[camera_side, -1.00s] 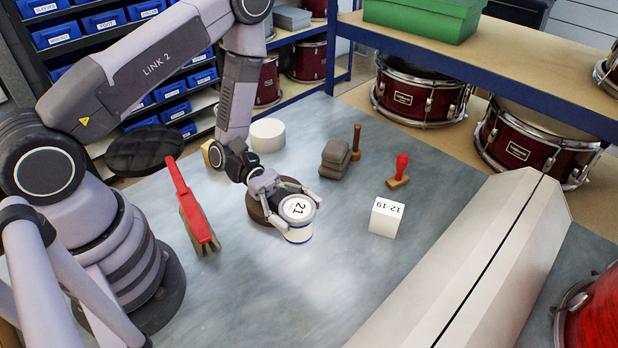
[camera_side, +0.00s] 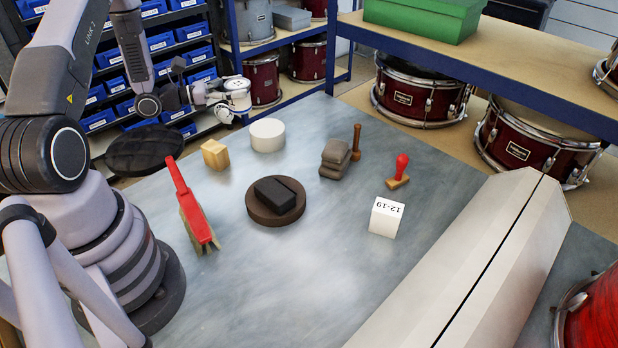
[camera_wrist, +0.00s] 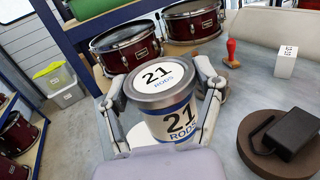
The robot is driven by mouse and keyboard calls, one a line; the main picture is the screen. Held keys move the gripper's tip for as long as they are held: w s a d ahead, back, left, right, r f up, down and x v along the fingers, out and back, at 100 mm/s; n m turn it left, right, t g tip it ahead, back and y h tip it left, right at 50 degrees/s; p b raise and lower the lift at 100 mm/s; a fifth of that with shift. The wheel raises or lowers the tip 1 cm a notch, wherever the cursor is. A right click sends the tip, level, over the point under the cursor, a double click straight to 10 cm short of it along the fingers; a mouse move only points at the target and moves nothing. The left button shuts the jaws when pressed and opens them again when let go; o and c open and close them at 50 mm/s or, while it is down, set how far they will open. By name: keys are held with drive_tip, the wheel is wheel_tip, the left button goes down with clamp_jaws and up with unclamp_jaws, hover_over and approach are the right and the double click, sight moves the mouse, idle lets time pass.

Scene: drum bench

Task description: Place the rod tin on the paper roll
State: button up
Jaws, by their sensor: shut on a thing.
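The rod tin (camera_side: 238,90) is white with a grey lid and blue band, marked 21 RODS in the wrist view (camera_wrist: 168,122). My gripper (camera_side: 228,98) is shut around its sides and holds it raised, upright or nearly so. In the wrist view, my gripper's fingers (camera_wrist: 163,95) flank the tin. The paper roll (camera_side: 267,134) is a plain white short cylinder standing at the back of the bench. In the side view the tin appears above and a little left of the roll, apart from it. A white patch below the tin in the wrist view is mostly hidden.
A yellow block (camera_side: 215,154) stands left of the roll. A brown disc (camera_side: 275,216) carries a black box (camera_side: 279,195). Grey stacked pads (camera_side: 335,158), a red-handled stamp (camera_side: 399,172), a white 12-19 cube (camera_side: 386,217) and a red brush (camera_side: 191,205) stand around.

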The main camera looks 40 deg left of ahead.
drive_tip(key=w+a+f, duration=0.1)
drive_tip(key=w+f, duration=0.1)
drive_tip(key=w, duration=0.1)
drive_tip(key=w+a+f, duration=0.1)
drive_tip(key=w+f, duration=0.2)
drive_tip(key=w+a+f, duration=0.1)
drive_tip(key=w+f, duration=0.1)
drive_tip(key=w, duration=0.1)
drive_tip(key=shift+w+a+f, duration=0.15)
drive_tip(key=shift+a+f, duration=0.05)
drive_tip(key=shift+f, duration=0.2)
drive_tip(key=shift+w+a+f, duration=0.1)
drive_tip(key=shift+w+f, duration=0.1)
drive_tip(key=shift+f, duration=1.6)
drive_tip(key=shift+f, duration=0.15)
drive_tip(key=o, duration=1.2)
drive_tip(key=shift+o, duration=0.2)
